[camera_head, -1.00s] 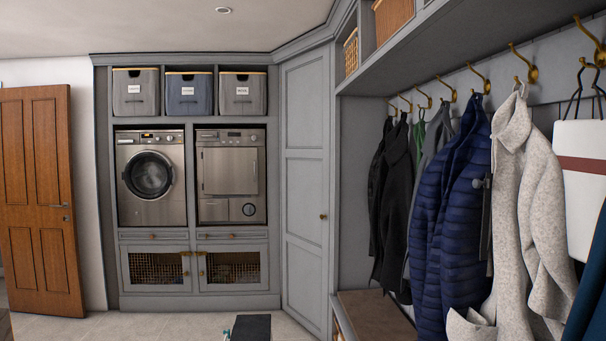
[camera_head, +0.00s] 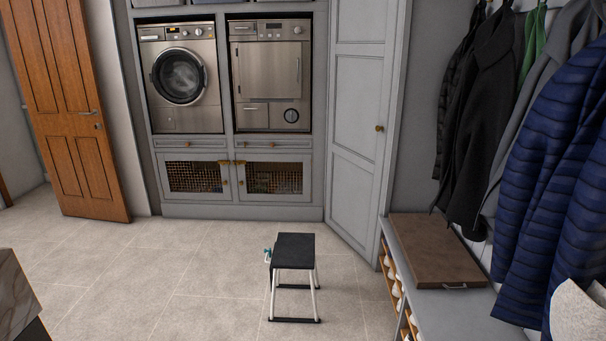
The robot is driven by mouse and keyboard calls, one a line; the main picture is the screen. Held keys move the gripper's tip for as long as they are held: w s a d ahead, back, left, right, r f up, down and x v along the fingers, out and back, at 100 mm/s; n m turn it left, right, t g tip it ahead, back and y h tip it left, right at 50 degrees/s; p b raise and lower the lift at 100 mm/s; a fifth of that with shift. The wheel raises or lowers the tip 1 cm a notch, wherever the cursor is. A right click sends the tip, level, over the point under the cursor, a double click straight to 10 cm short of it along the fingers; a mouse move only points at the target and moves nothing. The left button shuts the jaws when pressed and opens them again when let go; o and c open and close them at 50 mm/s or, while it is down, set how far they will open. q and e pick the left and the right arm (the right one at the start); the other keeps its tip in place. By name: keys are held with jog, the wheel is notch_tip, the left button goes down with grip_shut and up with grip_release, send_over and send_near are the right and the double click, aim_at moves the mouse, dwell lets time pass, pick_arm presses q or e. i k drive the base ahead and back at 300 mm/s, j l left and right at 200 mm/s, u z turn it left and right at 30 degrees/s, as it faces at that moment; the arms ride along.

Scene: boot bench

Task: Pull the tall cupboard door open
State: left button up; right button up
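The tall cupboard door (camera_head: 356,135) is a grey panelled door in the corner, right of the laundry machines, and it looks shut. Its small round brass knob (camera_head: 379,128) is near the door's right edge, about mid-height. Neither of my grippers is in the head view, so nothing shows touching the door or the knob.
A black-topped step stool (camera_head: 295,251) stands on the tiled floor in front of the door. A marble-topped corner (camera_head: 14,292) juts in lower left. The floor left of the stool is clear.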

aim_at(362, 32)
jog(key=i+z, duration=0.15)
jog(key=i, duration=0.4)
jog(key=i+j+z, duration=0.1)
jog(key=i, duration=0.45)
jog(key=i+j+z, duration=0.15)
jog(key=i, duration=0.4)
jog(key=j, duration=0.1)
